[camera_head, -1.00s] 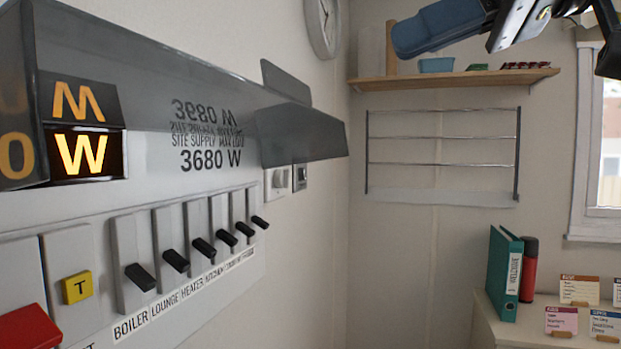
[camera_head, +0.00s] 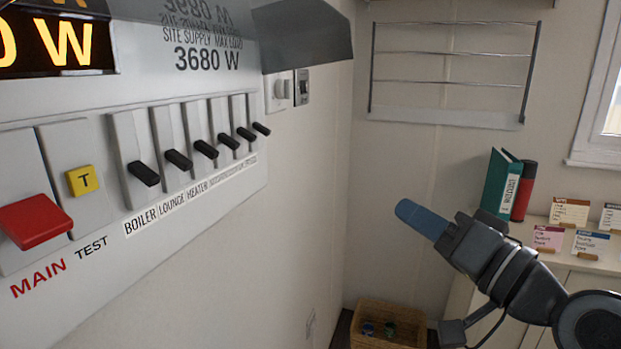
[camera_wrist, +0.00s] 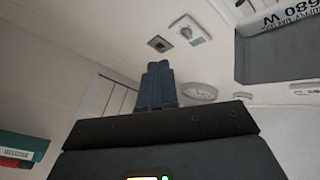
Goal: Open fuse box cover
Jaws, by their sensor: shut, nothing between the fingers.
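The fuse box (camera_head: 90,160) fills the left of the head view on the wall. Its tinted cover (camera_head: 300,35) is raised, sticking out above the row of black breaker switches, which are exposed. The cover's dark edge also shows at the upper right of the wrist view (camera_wrist: 275,55). The red MAIN switch (camera_head: 34,221) and yellow TEST button (camera_head: 85,180) are uncovered. My gripper (camera_head: 408,212) is well to the right of the box and below the cover, touching nothing. Its blue fingers are shut together and empty, as the wrist view (camera_wrist: 158,82) also shows.
A wall socket and switch (camera_head: 290,90) sit right of the box. A wire rack (camera_head: 450,67) hangs on the back wall. A counter with a green binder (camera_head: 503,185), a red cylinder (camera_head: 524,190) and cards stands at right. A wicker basket (camera_head: 390,325) is on the floor.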

